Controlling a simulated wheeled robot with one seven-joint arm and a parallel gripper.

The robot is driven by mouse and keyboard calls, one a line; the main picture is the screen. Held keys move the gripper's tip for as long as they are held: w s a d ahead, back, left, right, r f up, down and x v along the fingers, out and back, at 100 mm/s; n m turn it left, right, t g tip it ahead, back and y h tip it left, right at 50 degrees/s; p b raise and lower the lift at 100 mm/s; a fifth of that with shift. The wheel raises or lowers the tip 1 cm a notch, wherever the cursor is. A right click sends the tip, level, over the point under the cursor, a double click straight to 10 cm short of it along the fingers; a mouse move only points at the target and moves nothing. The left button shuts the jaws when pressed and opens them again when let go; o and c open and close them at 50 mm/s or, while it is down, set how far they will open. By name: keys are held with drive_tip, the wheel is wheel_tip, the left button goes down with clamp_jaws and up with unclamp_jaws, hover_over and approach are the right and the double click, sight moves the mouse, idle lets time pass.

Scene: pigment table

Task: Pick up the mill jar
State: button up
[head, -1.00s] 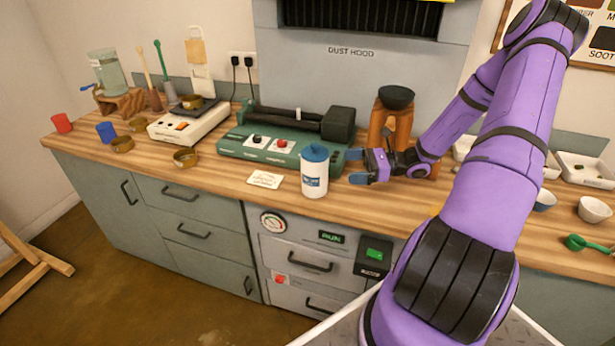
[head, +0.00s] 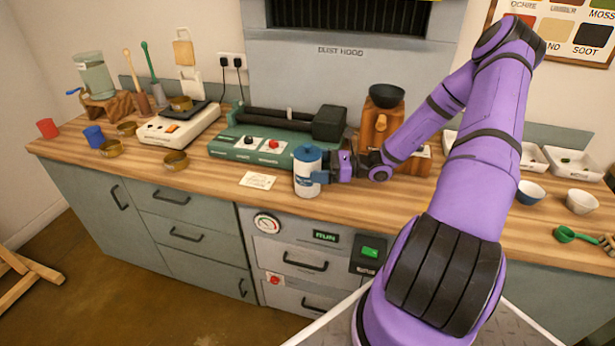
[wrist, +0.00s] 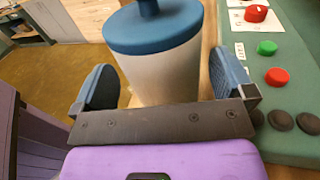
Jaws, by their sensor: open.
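The mill jar (head: 306,182) is a white cylinder with a blue knobbed lid and a blue label. It stands upright on the wooden worktop, in front of the green roller machine. In the wrist view the jar (wrist: 165,78) stands between the two blue finger pads of my gripper (wrist: 160,92). Gaps show on both sides, so the fingers are open around it and not closed on it. In the head view my gripper (head: 322,174) reaches the jar from the right. The jar's lower part is hidden in the wrist view.
The green roller machine (head: 262,147) with its knobs is close behind the jar. A white card (head: 257,180) lies to its left. A wooden grinder with a black bowl (head: 386,96) stands behind my wrist. The worktop's front edge is near the jar.

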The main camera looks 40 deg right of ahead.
drive_tip(key=x, duration=0.2)
drive_tip(key=shift+w+a, duration=0.25)
drive_tip(key=shift+a, duration=0.05)
drive_tip(key=c, duration=1)
